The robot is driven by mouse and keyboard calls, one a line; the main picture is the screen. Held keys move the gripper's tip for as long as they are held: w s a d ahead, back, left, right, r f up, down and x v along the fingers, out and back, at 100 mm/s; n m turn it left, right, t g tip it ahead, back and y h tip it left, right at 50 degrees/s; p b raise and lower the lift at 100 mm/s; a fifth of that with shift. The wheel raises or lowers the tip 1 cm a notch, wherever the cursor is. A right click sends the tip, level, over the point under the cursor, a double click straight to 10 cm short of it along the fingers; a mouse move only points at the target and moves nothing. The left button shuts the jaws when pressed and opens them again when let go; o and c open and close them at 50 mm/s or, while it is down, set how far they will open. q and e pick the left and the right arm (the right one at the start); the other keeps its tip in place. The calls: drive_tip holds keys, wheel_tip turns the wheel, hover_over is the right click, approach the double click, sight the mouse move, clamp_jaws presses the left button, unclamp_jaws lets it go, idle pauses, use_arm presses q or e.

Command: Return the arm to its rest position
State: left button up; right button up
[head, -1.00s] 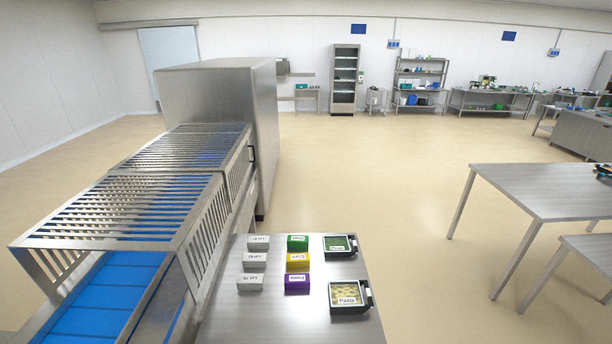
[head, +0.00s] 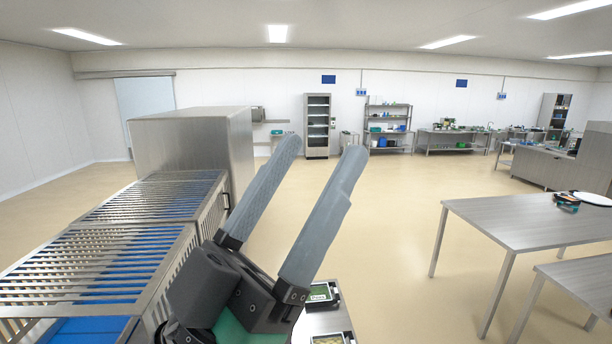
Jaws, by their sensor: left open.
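My left gripper (head: 308,208) is large in the lower middle of the head view, raised close to the camera. Its two long grey fingers point up and are spread apart, with nothing between them. It hides most of the small steel table (head: 316,322) behind it. My right gripper is not in view.
A steel tray sealer (head: 195,150) with a slatted guard (head: 120,235) and blue belt (head: 85,330) stands at left. Two black trays, one with green contents (head: 320,293), show behind my gripper. A steel table (head: 500,222) stands at right. Open floor lies between.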

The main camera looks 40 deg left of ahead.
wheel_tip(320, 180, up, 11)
drive_tip(key=p, duration=1.1)
